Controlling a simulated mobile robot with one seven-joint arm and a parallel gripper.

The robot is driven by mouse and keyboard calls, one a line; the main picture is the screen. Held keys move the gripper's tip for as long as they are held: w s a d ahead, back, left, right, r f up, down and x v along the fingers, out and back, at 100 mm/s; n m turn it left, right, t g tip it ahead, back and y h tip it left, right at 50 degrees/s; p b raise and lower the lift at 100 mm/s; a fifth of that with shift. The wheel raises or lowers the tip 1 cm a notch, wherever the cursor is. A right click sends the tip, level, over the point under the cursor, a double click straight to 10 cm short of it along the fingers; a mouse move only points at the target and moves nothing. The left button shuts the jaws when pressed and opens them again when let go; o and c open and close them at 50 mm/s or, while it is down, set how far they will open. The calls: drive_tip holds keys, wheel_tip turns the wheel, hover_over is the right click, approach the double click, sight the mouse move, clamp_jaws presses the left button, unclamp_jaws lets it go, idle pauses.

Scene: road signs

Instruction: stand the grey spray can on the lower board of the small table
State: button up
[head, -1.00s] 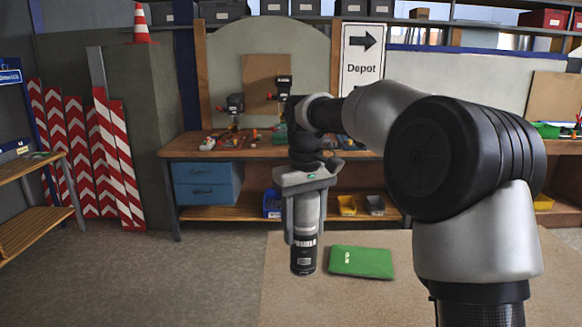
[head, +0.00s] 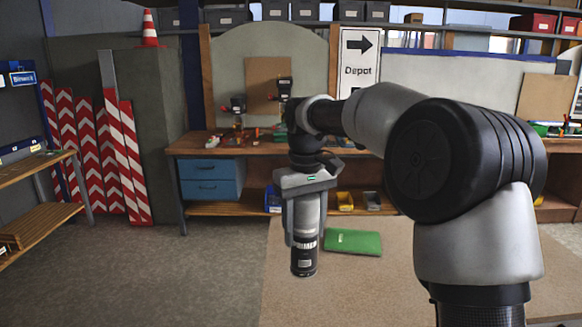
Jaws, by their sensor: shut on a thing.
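My gripper (head: 305,238) is shut on the grey spray can (head: 304,262) and holds it upright. The can has a grey body and a dark lower part with a pale label; the fingers cover part of its sides. A small wooden table (head: 40,163) with dark legs stands at the left edge, partly cut off by the picture. Its lower board (head: 45,222) shows below the top, well to the left of my gripper. A dark object (head: 8,244) shows at the left edge by that board.
A brown surface (head: 330,295) with a green flat item (head: 353,242) lies under and right of the can. A workbench (head: 190,149) with blue drawers stands behind. Red-and-white striped boards (head: 92,155) lean behind the small table. Grey floor between is clear.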

drive_tip(key=s+d+f+m, duration=0.1)
drive_tip(key=s+d+f, duration=0.2)
drive_tip(key=f, duration=0.5)
drive_tip(key=s+d+f+m+b, duration=0.1)
drive_tip(key=s+d+f, duration=0.3)
drive_tip(key=f, duration=0.4)
drive_tip(key=s+d+f+m+b, duration=0.1)
drive_tip(key=s+d+f+m, duration=0.2)
drive_tip(key=f, duration=0.5)
drive_tip(key=shift+s+d, duration=0.55)
